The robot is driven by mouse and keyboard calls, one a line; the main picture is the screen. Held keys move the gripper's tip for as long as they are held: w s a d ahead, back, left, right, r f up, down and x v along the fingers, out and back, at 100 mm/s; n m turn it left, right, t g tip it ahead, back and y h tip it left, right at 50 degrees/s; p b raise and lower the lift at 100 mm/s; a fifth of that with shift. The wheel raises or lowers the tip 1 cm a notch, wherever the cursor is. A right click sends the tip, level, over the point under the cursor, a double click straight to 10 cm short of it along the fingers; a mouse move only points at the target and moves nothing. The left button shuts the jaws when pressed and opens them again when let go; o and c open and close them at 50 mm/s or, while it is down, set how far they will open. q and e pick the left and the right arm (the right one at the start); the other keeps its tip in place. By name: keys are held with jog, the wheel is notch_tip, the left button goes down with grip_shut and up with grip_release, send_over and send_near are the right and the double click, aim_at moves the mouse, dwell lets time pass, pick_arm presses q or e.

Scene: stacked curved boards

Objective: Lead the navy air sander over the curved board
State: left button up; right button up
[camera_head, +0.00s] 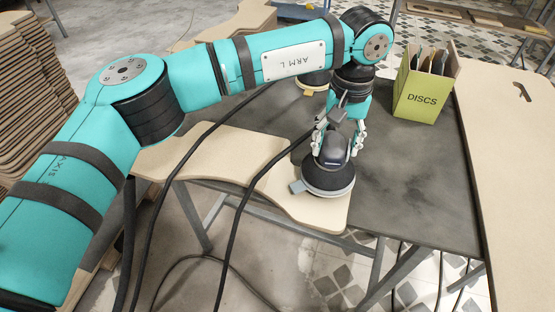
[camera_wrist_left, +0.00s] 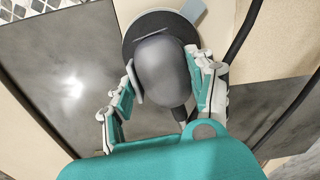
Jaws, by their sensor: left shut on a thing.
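The dark navy-grey air sander (camera_head: 332,150) stands upright on its round black pad, at the near right end of the curved board (camera_head: 225,148). The pad appears to lie flat on the wood, close to the board's edge. My left gripper (camera_head: 338,146) reaches down from above and is shut on the sander's body. In the left wrist view the rounded sander body (camera_wrist_left: 165,72) sits between the two fingers of my left gripper (camera_wrist_left: 162,85), with the pad beyond it. A dark hose runs from the sander. My right gripper is in neither view.
A green DISCS box (camera_head: 423,95) stands at the back of the dark tabletop (camera_head: 415,170). Another round tool with a yellow tab (camera_head: 307,92) sits behind my arm. Tall stacks of boards (camera_head: 35,90) are at left; a pale panel (camera_head: 510,180) is at right. Hoses cross the board's front.

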pick_arm(q)
jog(key=shift+r, duration=0.1)
jog(key=shift+r+p, duration=2)
jog(key=shift+r, duration=1)
